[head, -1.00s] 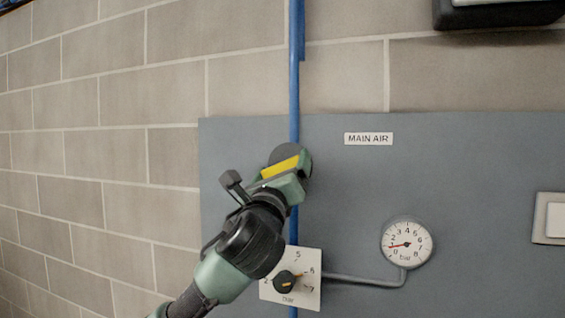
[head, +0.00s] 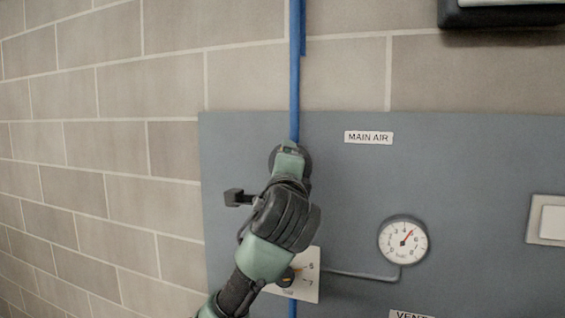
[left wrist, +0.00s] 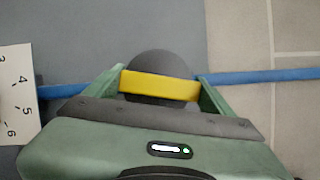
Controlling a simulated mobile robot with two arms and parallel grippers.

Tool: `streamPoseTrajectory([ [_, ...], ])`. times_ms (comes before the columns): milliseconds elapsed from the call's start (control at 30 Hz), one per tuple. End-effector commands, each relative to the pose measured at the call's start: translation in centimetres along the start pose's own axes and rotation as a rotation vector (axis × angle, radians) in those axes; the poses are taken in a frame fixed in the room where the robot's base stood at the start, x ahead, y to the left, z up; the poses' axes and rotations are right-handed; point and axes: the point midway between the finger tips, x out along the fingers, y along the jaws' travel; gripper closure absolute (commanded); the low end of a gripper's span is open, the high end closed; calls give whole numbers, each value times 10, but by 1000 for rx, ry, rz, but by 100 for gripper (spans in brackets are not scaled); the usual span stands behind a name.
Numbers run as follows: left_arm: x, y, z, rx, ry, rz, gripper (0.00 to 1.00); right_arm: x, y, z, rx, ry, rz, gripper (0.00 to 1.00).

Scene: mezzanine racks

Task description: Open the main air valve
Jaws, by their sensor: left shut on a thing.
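The main air valve has a dark round body (head: 306,160) on the blue pipe (head: 295,80), left of the MAIN AIR label (head: 369,137). In the left wrist view its yellow handle (left wrist: 160,86) lies roughly in line with the blue pipe (left wrist: 275,75). My left gripper (head: 289,152) is shut on this handle, with one finger at each end of it in the wrist view. In the head view the gripper hides the handle. The pressure gauge (head: 403,242) needle points up and right, near 5. My right gripper is in neither view.
A regulator knob (head: 288,277) on a white scale plate (head: 309,275) sits below the valve, partly behind my arm. A light switch (head: 550,220) is at the right edge. A VENT label (head: 411,315) is cut off at the bottom.

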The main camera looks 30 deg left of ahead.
Motion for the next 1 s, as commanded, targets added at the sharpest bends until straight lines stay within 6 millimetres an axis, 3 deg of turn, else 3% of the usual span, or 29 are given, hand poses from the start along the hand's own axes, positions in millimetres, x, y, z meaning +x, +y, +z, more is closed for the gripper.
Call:
streamPoseTrajectory([
  [400,0,0,-1,-193,4,83,57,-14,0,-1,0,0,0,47],
  [1000,0,1,0,-229,1,97,57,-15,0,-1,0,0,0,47],
])
